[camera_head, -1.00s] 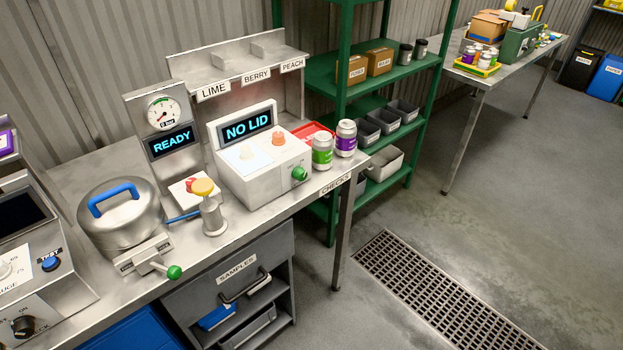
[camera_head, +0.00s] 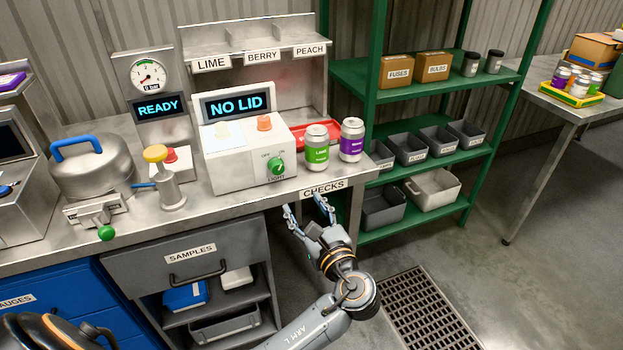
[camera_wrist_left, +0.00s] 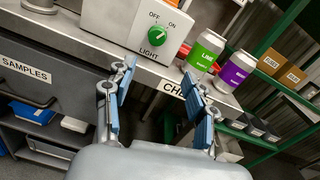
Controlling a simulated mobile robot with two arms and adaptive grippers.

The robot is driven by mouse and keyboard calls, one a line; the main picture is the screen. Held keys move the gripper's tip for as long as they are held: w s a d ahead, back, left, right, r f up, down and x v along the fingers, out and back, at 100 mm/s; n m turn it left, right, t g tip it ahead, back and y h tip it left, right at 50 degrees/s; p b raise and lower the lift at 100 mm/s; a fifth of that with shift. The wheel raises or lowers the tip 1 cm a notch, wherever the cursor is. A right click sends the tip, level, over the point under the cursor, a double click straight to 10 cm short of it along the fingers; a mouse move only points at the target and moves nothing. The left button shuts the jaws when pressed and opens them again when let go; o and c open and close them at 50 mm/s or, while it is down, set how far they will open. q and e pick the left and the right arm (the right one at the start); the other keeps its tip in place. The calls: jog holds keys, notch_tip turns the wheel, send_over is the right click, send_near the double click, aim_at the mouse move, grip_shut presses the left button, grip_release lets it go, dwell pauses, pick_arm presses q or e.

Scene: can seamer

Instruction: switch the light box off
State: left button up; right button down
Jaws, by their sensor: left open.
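The light box (camera_head: 245,150) is a white box on the steel bench, with a lit display reading NO LID. Its green LIGHT knob (camera_head: 276,167) is on the front face, at the right. In the left wrist view the knob (camera_wrist_left: 157,38) sits below the OFF and ON marks; I cannot tell for sure which mark it points to. My left gripper (camera_head: 308,207) is open and empty, in front of the bench edge, below and to the right of the knob, apart from it. In the left wrist view its two fingers (camera_wrist_left: 158,80) are spread below the knob. My right gripper is not in view.
A green-labelled LIME can (camera_head: 317,148) and a purple can (camera_head: 351,141) stand just right of the box. A yellow-topped metal post (camera_head: 170,190) stands left of it. The SAMPLES cabinet (camera_head: 190,257) is under the bench. A green shelf rack (camera_head: 425,158) stands to the right.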

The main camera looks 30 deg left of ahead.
pick_arm(q)
send_near(279, 171)
jog(key=a, duration=0.1)
jog(key=x, duration=0.4)
jog(key=p+x, duration=0.1)
jog(key=x, duration=0.3)
jog(key=shift+w, duration=0.35)
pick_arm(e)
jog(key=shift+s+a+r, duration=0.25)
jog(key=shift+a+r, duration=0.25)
pick_arm(q)
jog(key=c, duration=1.1)
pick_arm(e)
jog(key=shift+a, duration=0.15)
